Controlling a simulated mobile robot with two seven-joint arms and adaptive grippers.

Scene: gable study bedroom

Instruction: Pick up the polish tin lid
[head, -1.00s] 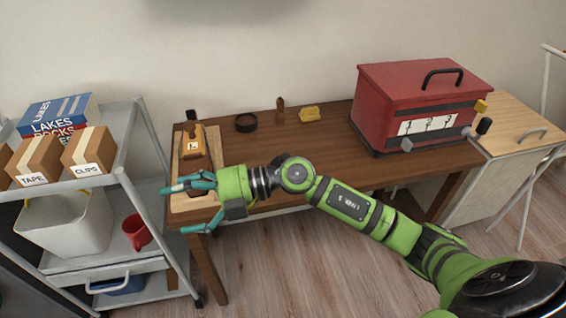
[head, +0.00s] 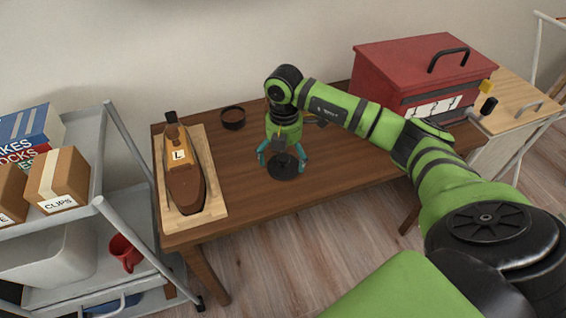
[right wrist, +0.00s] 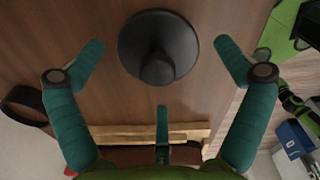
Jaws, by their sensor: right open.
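The polish tin lid, a dark round disc with a knob, lies knob up on the brown desk (head: 330,178). It shows below my right gripper (head: 283,160) in the head view (head: 284,171) and at upper middle in the right wrist view (right wrist: 158,45). My right gripper points down with its teal fingers spread around the lid and holds nothing. I see no finger touching the lid. The open round tin (head: 233,118), dark with brown inside, stands at the back of the desk. My left gripper is not in view.
A brown shoe-like form marked L (head: 184,180) lies on a pale wooden board (head: 215,197) at the desk's left. A red toolbox (head: 400,75) stands at the right. A grey cart (head: 98,225) with boxes stands left of the desk. The desk right of the lid is bare.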

